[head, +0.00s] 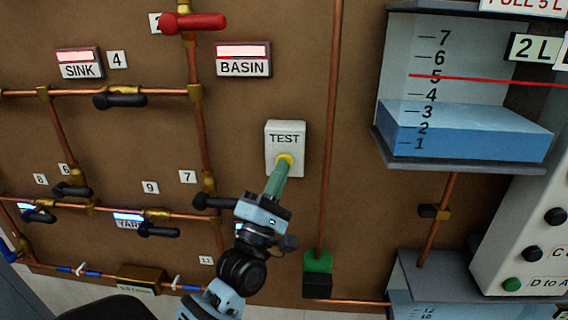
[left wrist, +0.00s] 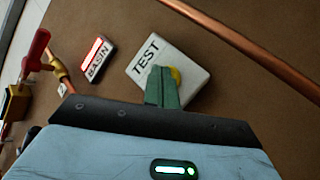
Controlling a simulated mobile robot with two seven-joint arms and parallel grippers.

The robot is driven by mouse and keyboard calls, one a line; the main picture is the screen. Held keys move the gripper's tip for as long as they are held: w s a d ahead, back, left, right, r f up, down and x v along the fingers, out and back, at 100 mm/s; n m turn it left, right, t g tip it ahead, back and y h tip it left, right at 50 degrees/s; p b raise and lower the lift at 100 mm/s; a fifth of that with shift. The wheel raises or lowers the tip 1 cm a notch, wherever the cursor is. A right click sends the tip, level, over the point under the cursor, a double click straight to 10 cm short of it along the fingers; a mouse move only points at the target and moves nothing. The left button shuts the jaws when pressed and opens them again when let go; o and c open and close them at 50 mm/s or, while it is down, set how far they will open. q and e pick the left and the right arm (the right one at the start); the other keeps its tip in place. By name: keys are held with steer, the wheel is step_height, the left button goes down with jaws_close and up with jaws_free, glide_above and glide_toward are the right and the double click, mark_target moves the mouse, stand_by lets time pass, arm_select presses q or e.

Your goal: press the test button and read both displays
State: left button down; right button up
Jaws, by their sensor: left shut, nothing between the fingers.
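The white TEST box (head: 285,138) is mounted on the brown board, with a yellow button (head: 284,158) on its face. My left gripper (head: 280,170) is shut and empty, its green fingertips at the button and covering part of it. The left wrist view shows the fingertips (left wrist: 162,84) over the yellow button (left wrist: 176,76); whether it is pushed in cannot be told. The SINK display (head: 79,63) and the BASIN display (head: 243,59) each show a pale, red-edged window with no readable text in it. My right gripper is not in view.
Copper pipes with black-handled valves run left of the box, and a red handle (head: 194,22) is at the top. A vertical copper pipe (head: 329,130) stands just right of the box. A water tank (head: 465,140) is farther right. A partly hidden blue-lit sign (head: 128,217) is lower left.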

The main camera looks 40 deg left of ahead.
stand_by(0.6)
arm_select(q)
steer(key=shift+s+d, duration=0.4)
steer(key=shift+s, duration=0.3)
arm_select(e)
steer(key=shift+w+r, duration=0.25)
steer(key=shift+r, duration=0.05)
arm_select(q)
steer(key=shift+s+p, duration=0.1)
steer(key=shift+p, duration=0.2)
steer(key=shift+s+d+p, duration=0.15)
steer(key=shift+s+d, duration=0.3)
steer(key=shift+s, duration=0.25)
steer(key=shift+s+d+p, duration=0.15)
steer(key=shift+s+d, duration=0.25)
steer(key=shift+s, duration=0.25)
steer(key=shift+s+d+p, duration=0.15)
steer(key=shift+s+d, duration=0.3)
steer(key=shift+s, duration=0.25)
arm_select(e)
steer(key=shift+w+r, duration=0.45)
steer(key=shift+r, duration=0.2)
arm_select(q)
steer(key=shift+f, duration=0.1)
